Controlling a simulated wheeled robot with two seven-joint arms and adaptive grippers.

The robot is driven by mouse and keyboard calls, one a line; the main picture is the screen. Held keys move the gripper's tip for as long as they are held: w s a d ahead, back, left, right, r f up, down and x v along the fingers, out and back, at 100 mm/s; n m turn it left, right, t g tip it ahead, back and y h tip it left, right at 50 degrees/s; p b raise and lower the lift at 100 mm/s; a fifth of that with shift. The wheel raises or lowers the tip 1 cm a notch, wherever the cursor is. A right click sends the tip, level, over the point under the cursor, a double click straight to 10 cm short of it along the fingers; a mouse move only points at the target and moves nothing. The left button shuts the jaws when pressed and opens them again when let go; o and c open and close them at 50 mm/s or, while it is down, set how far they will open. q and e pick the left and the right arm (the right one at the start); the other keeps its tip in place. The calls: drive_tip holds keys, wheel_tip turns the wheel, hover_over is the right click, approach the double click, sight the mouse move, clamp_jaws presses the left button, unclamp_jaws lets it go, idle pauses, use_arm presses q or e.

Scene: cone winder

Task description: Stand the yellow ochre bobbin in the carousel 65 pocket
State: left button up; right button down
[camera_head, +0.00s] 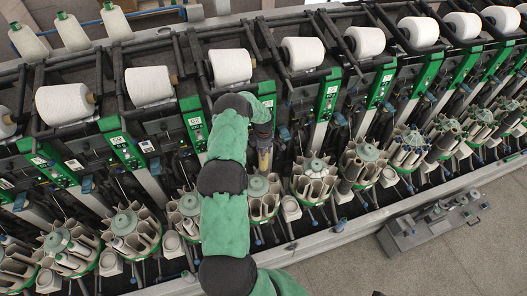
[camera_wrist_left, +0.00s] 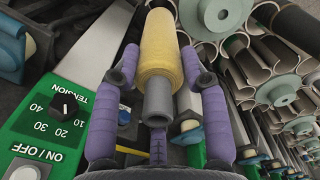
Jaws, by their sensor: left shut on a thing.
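The yellow ochre bobbin (camera_wrist_left: 160,50) is between the purple fingers of my left gripper (camera_wrist_left: 158,72), which is shut on it. Its grey tube end points toward the wrist camera. In the head view the bobbin (camera_head: 264,160) hangs below my left gripper (camera_head: 263,146), roughly upright, just above a carousel (camera_head: 258,186) with a green-grey hub and several open pockets. In the wrist view a carousel's grey-green hub (camera_wrist_left: 212,14) and its curved pockets lie beyond and right of the bobbin. I cannot read a carousel number, so I cannot tell which is 65. My right gripper is not in view.
Neighbouring carousels (camera_head: 314,168) stand close on both sides, some holding bobbins. Green control panels (camera_head: 326,95) and white cones (camera_head: 303,53) line the machine behind. A tension knob panel (camera_wrist_left: 64,107) is close at left. A grey box (camera_head: 440,222) lies on the floor.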

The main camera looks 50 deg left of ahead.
use_arm(q)
drive_tip(key=b, duration=0.3)
hover_over(264, 168)
drive_tip(key=w+a, duration=0.1)
drive_tip(key=a, duration=0.1)
drive_tip(key=shift+w+d+f, duration=0.1)
drive_tip(key=shift+w+f, duration=0.05)
drive_tip(key=shift+f, duration=2.05)
drive_tip(key=shift+f+b, duration=1.55)
drive_tip(key=shift+f, duration=0.7)
drive_tip(key=shift+f+b, duration=1.7)
drive_tip(key=shift+f, duration=0.7)
